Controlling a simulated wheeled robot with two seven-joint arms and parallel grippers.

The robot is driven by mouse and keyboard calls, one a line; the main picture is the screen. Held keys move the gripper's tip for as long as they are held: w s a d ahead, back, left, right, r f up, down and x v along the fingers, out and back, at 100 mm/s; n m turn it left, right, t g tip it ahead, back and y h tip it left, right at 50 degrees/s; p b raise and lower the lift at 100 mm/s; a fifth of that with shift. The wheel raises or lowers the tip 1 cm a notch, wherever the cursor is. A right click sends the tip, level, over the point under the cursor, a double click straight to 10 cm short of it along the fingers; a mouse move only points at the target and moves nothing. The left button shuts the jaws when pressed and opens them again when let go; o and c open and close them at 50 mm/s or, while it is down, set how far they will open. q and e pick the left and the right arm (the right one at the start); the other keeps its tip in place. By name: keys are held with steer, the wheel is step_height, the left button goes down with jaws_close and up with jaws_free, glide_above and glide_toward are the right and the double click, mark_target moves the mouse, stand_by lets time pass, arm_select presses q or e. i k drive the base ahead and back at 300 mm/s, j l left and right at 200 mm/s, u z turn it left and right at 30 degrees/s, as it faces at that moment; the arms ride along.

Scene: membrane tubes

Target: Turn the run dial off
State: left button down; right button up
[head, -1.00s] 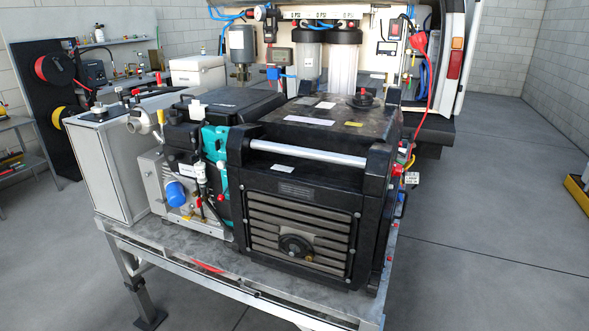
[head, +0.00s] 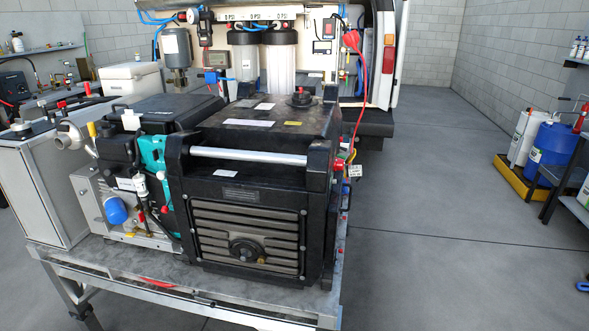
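A black generator (head: 246,190) with a silver handle bar stands on a metal trailer deck, its louvred front facing me. A round black knob (head: 246,251) sits low on that front. A black fuel cap (head: 300,97) is on its top. On its right side are a red knob (head: 339,166) and a hanging tag (head: 354,171), seen edge-on. I cannot tell which part is the run dial or read any marking of its setting. Neither of my grippers is in view.
The trailer deck (head: 210,283) runs under the generator, with a pump and blue cap (head: 116,211) on its left. An open van (head: 385,60) with filter housings stands behind. The floor (head: 440,230) to the right is clear up to a yellow spill tray (head: 511,176).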

mark_target(340, 164)
steer(key=i+l+u, duration=0.15)
steer(key=l, duration=0.45)
steer(key=i+l+u, duration=0.1)
steer(key=l, duration=0.55)
steer(key=i+l+u, duration=0.15)
steer(key=l, duration=0.45)
steer(key=k, duration=0.05)
